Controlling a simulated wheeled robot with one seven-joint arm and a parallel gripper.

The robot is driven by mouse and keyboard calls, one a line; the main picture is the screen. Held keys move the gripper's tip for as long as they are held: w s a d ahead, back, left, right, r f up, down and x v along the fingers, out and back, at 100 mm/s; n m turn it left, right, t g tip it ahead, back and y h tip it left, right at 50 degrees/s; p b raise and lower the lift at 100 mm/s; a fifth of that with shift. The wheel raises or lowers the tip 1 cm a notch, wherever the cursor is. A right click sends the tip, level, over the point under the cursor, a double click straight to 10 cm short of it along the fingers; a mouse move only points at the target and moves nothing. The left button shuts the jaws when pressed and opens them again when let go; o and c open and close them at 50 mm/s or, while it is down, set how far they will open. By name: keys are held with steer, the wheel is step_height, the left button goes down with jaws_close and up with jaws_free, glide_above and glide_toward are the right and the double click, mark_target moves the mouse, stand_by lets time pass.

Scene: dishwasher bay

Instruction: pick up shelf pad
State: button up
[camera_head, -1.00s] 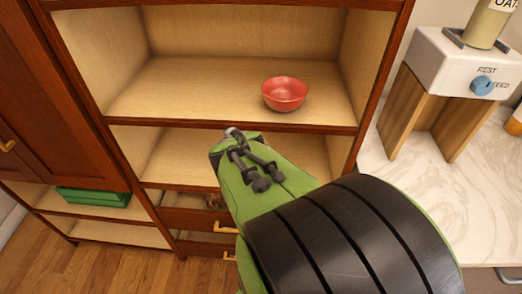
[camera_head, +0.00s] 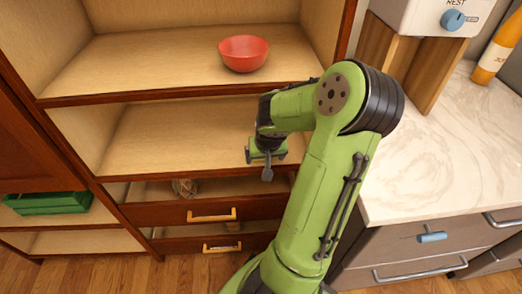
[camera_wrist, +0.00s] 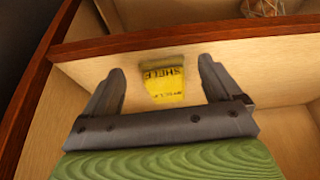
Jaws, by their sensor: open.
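The shelf pad (camera_wrist: 164,84) is a small yellow block with dark lettering, upside down in the wrist view. It lies on a pale wooden shelf surface close to the brown front edge. My gripper (camera_wrist: 162,68) is open, with one dark finger on either side of the pad in the picture. I cannot tell how far above the pad the fingers are. In the head view my gripper (camera_head: 266,166) points down at the front of the middle shelf, and I do not see the pad there.
A red bowl (camera_head: 243,54) sits on the shelf above. A green crate (camera_head: 48,203) stands at lower left. Drawers with yellow handles (camera_head: 211,215) are below my gripper. A marble counter (camera_head: 440,150) with a dispenser and an orange bottle (camera_head: 498,50) is at right.

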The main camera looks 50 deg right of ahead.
steer(key=w+d+b, duration=0.1)
steer(key=w+d, duration=0.1)
steer(key=w+d+f, duration=0.1)
steer(key=w, duration=0.1)
steer(key=shift+d+b, duration=0.35)
steer(key=shift+d, duration=0.05)
steer(key=shift+f, duration=0.1)
steer(key=c, duration=1.1)
steer(key=shift+c, duration=0.2)
steer(key=shift+r, duration=0.3)
